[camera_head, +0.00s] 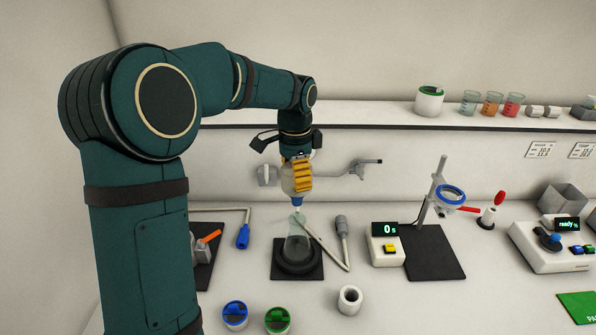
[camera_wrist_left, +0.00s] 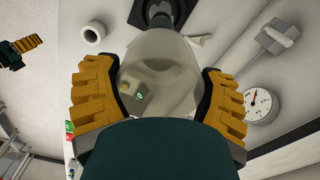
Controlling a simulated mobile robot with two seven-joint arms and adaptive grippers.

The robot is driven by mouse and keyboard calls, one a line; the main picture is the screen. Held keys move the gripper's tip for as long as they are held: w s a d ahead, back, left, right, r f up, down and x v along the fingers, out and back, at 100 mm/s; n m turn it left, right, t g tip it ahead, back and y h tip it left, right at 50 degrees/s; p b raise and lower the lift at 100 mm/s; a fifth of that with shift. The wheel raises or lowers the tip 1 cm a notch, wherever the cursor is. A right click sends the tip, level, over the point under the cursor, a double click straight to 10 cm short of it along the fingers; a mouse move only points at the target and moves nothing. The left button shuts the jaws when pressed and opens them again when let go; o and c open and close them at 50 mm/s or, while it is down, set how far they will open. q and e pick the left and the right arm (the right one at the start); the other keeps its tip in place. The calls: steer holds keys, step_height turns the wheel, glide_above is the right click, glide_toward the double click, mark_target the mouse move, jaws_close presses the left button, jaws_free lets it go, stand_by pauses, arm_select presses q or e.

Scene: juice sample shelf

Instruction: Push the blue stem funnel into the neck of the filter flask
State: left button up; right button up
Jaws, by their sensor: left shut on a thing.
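My left gripper (camera_head: 297,176) is shut on a translucent greyish funnel (camera_wrist_left: 160,65), whose bowl sits between the yellow finger pads in the left wrist view. Its colour looks grey rather than blue. The pale stem (camera_head: 297,208) points down in the head view. The clear filter flask (camera_head: 297,247) stands upright in a black ring on a dark mat, directly below the funnel. The stem tip is at the flask's neck; I cannot tell whether it is inside or just above. My right gripper (camera_wrist_left: 25,46) shows partly at the left wrist view's edge; its jaw state is unclear.
A white cup (camera_head: 350,299), blue-topped jar (camera_head: 235,314) and green-topped jar (camera_head: 277,319) stand in front. A timer (camera_head: 384,245) and ring stand (camera_head: 432,200) are right. A wall fixture (camera_head: 358,168) is behind.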

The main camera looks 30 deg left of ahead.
mark_target(296, 200)
arm_select(q)
steer(key=shift+f+b, duration=1.55)
steer(key=shift+f, duration=0.4)
steer(key=shift+w, duration=0.1)
steer(key=shift+r+p, duration=0.1)
steer(key=shift+p, duration=0.25)
steer(key=shift+f+b, duration=1.2)
steer(key=shift+f, duration=1.1)
steer(key=o, duration=1.1)
step_height(296, 200, up, 12)
